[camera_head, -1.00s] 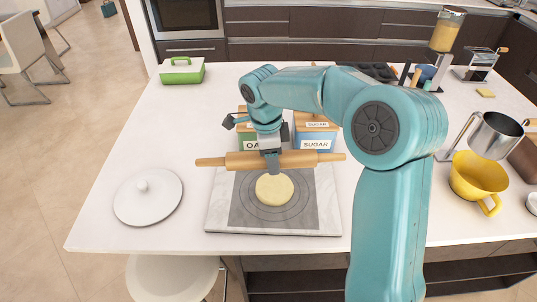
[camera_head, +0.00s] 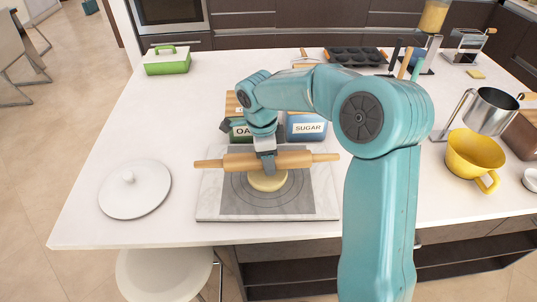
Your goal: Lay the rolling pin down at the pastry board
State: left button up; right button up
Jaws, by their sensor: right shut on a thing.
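The wooden rolling pin (camera_head: 293,159) lies crosswise, left to right, over the far part of the pastry board. My right gripper (camera_head: 267,165) comes down from above and is shut on the pin's middle. The pastry board (camera_head: 208,208) is pale marble with a grey round-marked mat (camera_head: 298,196) on it. A round piece of dough (camera_head: 267,182) lies on the mat; the pin and gripper hide its far part. I cannot tell whether the pin touches the dough or the board. My left gripper is not in view.
Oats (camera_head: 240,132) and sugar (camera_head: 306,127) canisters stand just behind the board. A white round lid (camera_head: 135,190) lies to the left. A yellow bowl (camera_head: 473,157) and a metal pot (camera_head: 490,110) are at the right. The counter between lid and board is clear.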

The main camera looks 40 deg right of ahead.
jog(key=shift+a+f, duration=0.1)
jog(key=shift+f, duration=0.15)
jog(key=shift+f+b, duration=0.6)
jog(key=o, duration=1.5)
jog(key=shift+c, duration=0.2)
notch_tip(320, 180, up, 16)
jog(key=w+a+p, duration=0.1)
jog(key=shift+a+r, duration=0.15)
jog(key=shift+a, duration=0.1)
jog(key=shift+w, duration=0.1)
